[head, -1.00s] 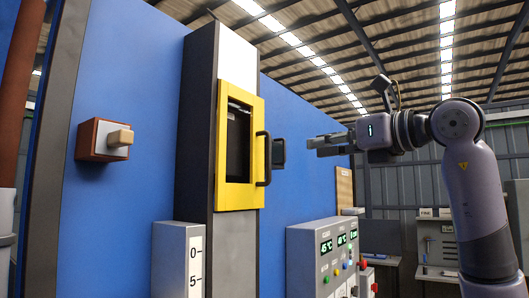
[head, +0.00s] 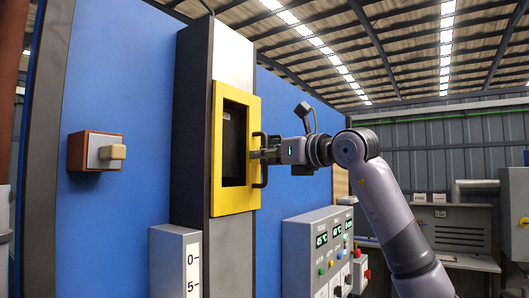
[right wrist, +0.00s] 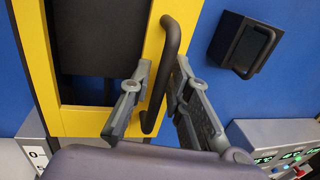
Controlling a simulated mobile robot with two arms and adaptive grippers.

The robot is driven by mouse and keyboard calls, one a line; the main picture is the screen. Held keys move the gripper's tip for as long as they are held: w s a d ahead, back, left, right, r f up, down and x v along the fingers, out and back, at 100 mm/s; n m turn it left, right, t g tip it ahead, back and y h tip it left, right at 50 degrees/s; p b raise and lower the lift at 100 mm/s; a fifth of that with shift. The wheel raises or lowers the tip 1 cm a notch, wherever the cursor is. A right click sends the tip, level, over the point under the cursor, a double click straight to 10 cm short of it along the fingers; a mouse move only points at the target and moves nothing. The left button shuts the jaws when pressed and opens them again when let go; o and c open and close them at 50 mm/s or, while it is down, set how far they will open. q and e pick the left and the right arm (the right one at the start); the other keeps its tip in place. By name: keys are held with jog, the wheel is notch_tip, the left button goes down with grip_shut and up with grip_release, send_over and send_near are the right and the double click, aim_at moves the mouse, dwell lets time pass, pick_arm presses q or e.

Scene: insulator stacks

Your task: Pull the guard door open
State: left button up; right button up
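The guard door is a yellow frame (head: 235,200) around a dark window on the front of a tall grey column. It looks closed against the column. Its black bar handle (head: 264,182) stands upright on the right side of the frame. My right gripper (head: 260,153) is at the handle's middle. In the right wrist view, the handle (right wrist: 170,50) runs between the two spread fingers of the right gripper (right wrist: 162,68), with gaps visible, so the gripper is open around it. Contact cannot be told. The yellow door (right wrist: 38,60) fills the left there. My left gripper is not in view.
A control panel (head: 312,240) with green displays and buttons stands below the right arm. A brown-edged box with a beige knob (head: 112,152) is on the blue wall at left. A dark box (right wrist: 243,45) is on the wall right of the handle.

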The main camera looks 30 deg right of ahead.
jog(key=shift+s, duration=0.1)
grip_shut()
dwell(0.6)
